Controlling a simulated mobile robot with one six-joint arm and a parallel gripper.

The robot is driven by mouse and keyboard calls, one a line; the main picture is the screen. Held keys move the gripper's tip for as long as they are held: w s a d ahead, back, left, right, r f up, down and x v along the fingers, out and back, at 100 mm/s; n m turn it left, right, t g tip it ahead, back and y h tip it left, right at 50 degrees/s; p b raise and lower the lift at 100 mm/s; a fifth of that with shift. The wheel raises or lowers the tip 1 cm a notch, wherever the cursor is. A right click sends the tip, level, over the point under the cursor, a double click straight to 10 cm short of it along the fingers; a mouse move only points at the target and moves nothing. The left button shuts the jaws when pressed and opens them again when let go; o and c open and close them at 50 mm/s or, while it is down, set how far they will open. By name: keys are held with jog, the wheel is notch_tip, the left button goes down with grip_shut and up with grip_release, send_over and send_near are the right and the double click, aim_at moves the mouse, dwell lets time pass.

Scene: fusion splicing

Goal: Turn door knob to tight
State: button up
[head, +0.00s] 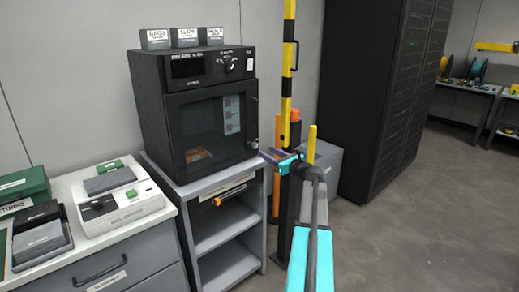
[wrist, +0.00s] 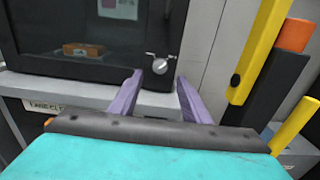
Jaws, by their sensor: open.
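The door knob (wrist: 160,66) is a small silver knob with a lever on the right edge of the oven door. In the head view the knob (head: 254,144) shows on the black oven (head: 175,112), whose door is closed. My gripper (wrist: 158,82) has two purple fingers, spread apart with nothing between them. In the wrist view the knob lies just beyond the gap between the fingertips. In the head view my gripper (head: 270,157) is right of the oven, near the knob. I cannot tell whether it touches the knob.
The oven stands on a grey shelf cart (head: 224,186). A yellow and black post (head: 289,60) and an orange-topped black post (wrist: 281,65) stand close to the right. Inside the oven lies a small orange object (wrist: 83,49). Open floor (head: 400,220) lies to the right.

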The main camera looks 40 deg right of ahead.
aim_at(256, 147)
jog(key=shift+w+d, duration=0.2)
jog(key=shift+w, duration=3.15)
jog(key=c, duration=1)
jog(key=shift+c, duration=0.2)
